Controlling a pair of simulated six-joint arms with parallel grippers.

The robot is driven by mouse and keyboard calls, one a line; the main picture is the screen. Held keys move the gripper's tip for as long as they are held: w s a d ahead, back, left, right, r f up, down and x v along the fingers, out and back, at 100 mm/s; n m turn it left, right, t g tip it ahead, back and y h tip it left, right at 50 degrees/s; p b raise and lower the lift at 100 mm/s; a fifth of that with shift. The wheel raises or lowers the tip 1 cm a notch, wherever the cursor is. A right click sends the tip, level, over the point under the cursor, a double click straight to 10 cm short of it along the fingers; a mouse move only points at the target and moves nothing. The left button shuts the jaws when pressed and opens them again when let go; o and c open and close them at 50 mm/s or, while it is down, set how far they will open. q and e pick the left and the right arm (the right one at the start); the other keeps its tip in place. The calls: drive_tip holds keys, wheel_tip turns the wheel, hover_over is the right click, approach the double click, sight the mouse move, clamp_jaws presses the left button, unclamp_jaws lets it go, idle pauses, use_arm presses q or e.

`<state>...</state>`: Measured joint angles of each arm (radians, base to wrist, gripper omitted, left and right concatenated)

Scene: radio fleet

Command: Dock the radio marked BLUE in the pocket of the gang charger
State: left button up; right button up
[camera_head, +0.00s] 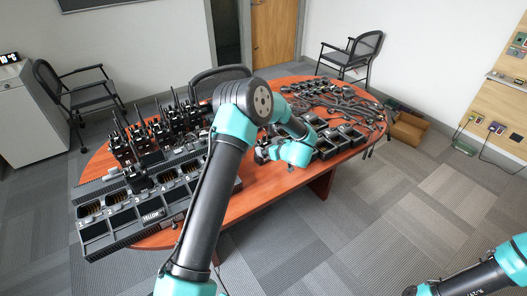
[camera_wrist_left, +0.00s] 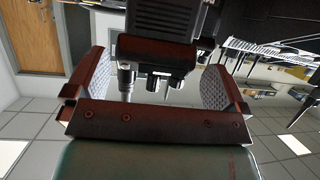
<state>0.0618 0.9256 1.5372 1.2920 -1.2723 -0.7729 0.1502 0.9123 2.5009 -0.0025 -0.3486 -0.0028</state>
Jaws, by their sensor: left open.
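The gang charger (camera_head: 120,222) lies on the left front of the red-brown table, with numbered pockets and a YELLOW label. A dark radio (camera_head: 138,181) stands at its back edge. Several black radios with antennas (camera_head: 160,130) stand in a row behind it. I cannot read BLUE on any radio. My left gripper (camera_head: 264,152) is over the table's middle, partly hidden by my arm. In the left wrist view its jaws (camera_wrist_left: 155,85) are open around the top of a dark radio (camera_wrist_left: 165,40) with knobs; contact is unclear. My right gripper (camera_head: 418,290) is at the lower edge, cut off.
More dark trays with pockets (camera_head: 340,140) lie right of my left gripper. Black cables and small gear (camera_head: 340,103) cover the table's far right. Chairs (camera_head: 352,50) stand behind the table, and a cardboard box (camera_head: 408,128) is on the floor at right.

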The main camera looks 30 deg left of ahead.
sight(263, 144)
use_arm(q)
drive_tip(key=shift+x, duration=2.6)
drive_tip(key=shift+w+d, duration=0.1)
drive_tip(key=shift+w, duration=0.1)
drive_tip(key=c, duration=1)
drive_tip(key=shift+r, duration=0.1)
